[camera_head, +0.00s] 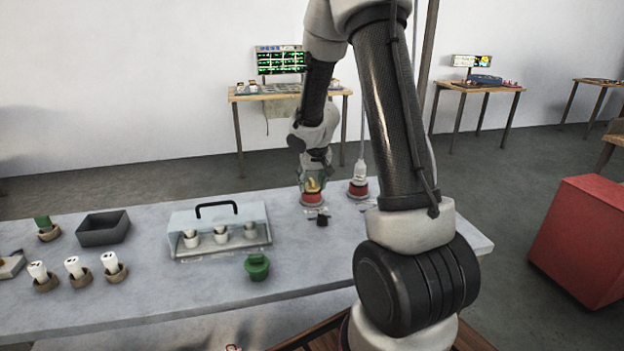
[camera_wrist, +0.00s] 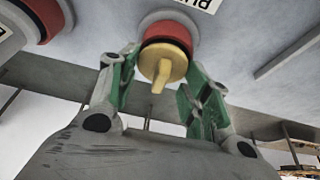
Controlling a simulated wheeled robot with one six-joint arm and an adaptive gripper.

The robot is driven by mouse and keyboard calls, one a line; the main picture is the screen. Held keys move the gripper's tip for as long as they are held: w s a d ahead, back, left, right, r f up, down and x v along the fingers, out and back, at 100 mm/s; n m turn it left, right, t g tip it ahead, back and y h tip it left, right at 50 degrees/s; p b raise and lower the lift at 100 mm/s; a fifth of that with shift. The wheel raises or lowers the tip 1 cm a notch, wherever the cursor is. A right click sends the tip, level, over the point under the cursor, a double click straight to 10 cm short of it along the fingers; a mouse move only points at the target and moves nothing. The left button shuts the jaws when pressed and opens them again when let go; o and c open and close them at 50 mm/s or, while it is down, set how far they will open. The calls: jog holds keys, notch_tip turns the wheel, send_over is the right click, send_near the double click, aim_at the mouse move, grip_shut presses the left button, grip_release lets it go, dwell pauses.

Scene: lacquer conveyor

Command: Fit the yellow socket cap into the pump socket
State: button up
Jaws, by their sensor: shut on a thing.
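The yellow socket cap (camera_head: 313,185) is at my gripper (camera_head: 314,178), above a red-ringed socket (camera_head: 312,200) on the grey table. In the wrist view, the yellow cap (camera_wrist: 163,60) has a narrow tab pointing toward me and sits against the dark opening of the red socket (camera_wrist: 168,31). The green-padded fingers of my gripper (camera_wrist: 160,72) stand on both sides of the cap, shut on it. A partly cut-off label lies beside the socket. How deep the cap sits is hidden.
A second red socket (camera_head: 358,188) with a grey plug stands close on the right. A small black object (camera_head: 321,218) lies in front. Left are a green cap (camera_head: 257,267), a clear-lidded case (camera_head: 218,214), a dark tray (camera_head: 103,228) and several white pieces in brown rings.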

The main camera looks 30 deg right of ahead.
jog(key=o, duration=1.1)
jog(key=shift+a+f, duration=0.1)
jog(key=shift+f, duration=0.05)
jog(key=shift+s+r, duration=0.1)
jog(key=shift+r, duration=0.4)
jog(key=v, duration=1.1)
jog(key=shift+s, duration=0.1)
